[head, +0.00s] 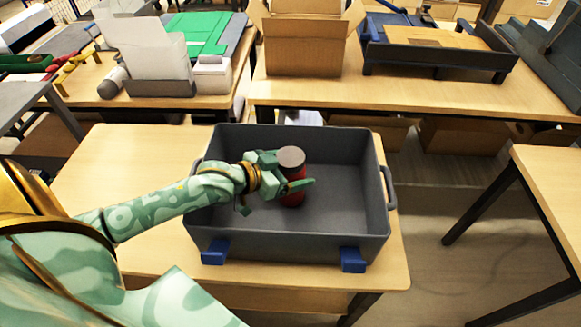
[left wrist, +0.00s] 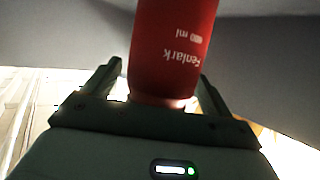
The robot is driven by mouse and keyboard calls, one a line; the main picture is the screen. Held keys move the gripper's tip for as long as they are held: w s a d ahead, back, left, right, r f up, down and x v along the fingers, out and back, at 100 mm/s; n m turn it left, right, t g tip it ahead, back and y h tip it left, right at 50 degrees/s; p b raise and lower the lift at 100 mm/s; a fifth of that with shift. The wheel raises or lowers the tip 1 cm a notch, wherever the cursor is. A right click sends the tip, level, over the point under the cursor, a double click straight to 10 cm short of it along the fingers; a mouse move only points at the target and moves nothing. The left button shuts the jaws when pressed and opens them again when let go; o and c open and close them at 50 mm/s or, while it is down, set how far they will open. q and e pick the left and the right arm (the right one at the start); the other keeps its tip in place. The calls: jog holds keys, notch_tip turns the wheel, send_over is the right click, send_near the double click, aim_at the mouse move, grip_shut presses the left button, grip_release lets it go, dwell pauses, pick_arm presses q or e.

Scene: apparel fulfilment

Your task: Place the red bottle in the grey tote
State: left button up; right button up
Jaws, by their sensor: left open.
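The red bottle (head: 293,197) has a dark grey cap and stands roughly upright inside the grey tote (head: 345,253), left of its middle. My left gripper (head: 300,186) reaches over the tote's left wall and is at the bottle. In the left wrist view the red bottle (left wrist: 172,50), with white lettering, stands between the two fingers of my left gripper (left wrist: 160,88). The fingers are apart, with a gap visible beside the bottle. Part of the bottle is hidden behind the gripper in the head view. My right gripper is not in view.
The tote stands on a wooden table (head: 120,160) and has blue clips at its front. Its right half is empty. Behind, another table (head: 420,95) holds an open cardboard box (head: 303,50) and a dark tray (head: 440,60). A further table (head: 545,165) is at the right.

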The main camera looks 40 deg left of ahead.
aim_at(280, 169)
pick_arm(q)
jog(key=p+v, duration=0.3)
jog(key=v, duration=0.3)
jog(key=shift+s+r, duration=0.15)
jog(key=shift+r, duration=0.15)
jog(key=shift+s+a+r, duration=0.1)
jog(key=shift+s+a, duration=0.15)
jog(key=shift+s, duration=0.25)
